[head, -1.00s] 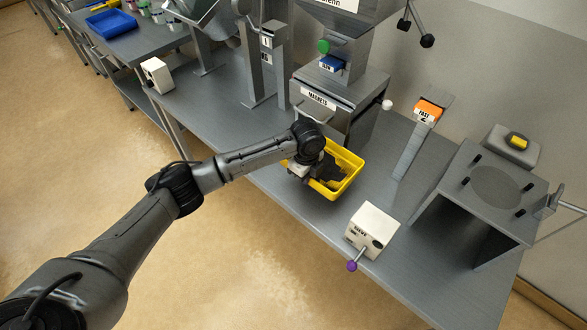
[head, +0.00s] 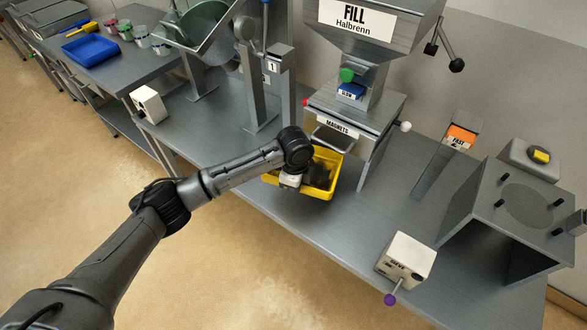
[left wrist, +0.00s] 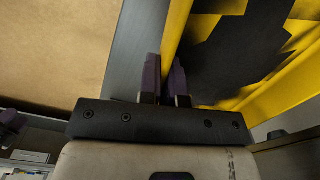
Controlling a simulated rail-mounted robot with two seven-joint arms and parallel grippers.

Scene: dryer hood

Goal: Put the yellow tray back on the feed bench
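The yellow tray (head: 325,190) is at the front edge of the long grey bench (head: 285,215), in front of the housing labelled MAGNETS. My left gripper (left wrist: 165,80) is shut on its near wall; in the left wrist view, one purple finger is on each side of the yellow wall. In the head view my left arm and wrist hide part of the tray and the fingertips. A dark shadow covers much of the tray's inside (left wrist: 235,50). I cannot tell whether the tray touches the bench. Which bench is the feed bench is not labelled. My right gripper is not in view.
The MAGNETS housing (head: 350,108) stands close behind the tray. A white box with a purple-knobbed lever (head: 405,260) stands at the front right. A second bench (head: 125,60) at the upper left holds a blue tray (head: 92,48) and several small jars. Bench surface between is partly clear.

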